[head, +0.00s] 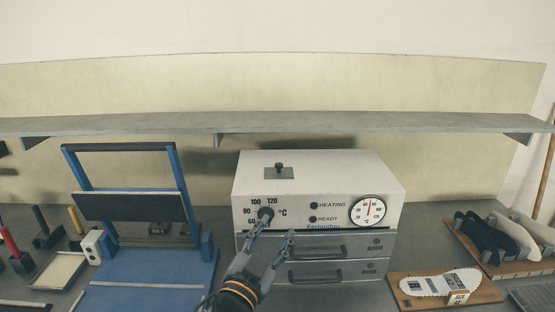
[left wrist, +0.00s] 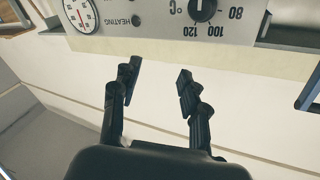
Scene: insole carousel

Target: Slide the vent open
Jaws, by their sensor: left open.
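The vent (head: 279,174) is a small dark plate with a black knob (head: 279,167) on the flat top of the white oven (head: 330,170). The knob stands upright near the left part of the top. My left gripper (head: 277,232) is open and empty in front of the oven, below the vent and near the temperature dial (head: 265,214). In the left wrist view the open fingers (left wrist: 158,75) show with nothing between them, and the oven's front panel (left wrist: 150,25) appears upside down; I cannot make out the vent there. My right gripper is not in view.
A shelf (head: 300,122) runs along the wall above the oven. A blue press-like frame (head: 180,185) stands to the left. A round gauge (head: 368,210) and drawers with handles (head: 318,252) are on the oven front. A board with an insole (head: 440,283) lies right.

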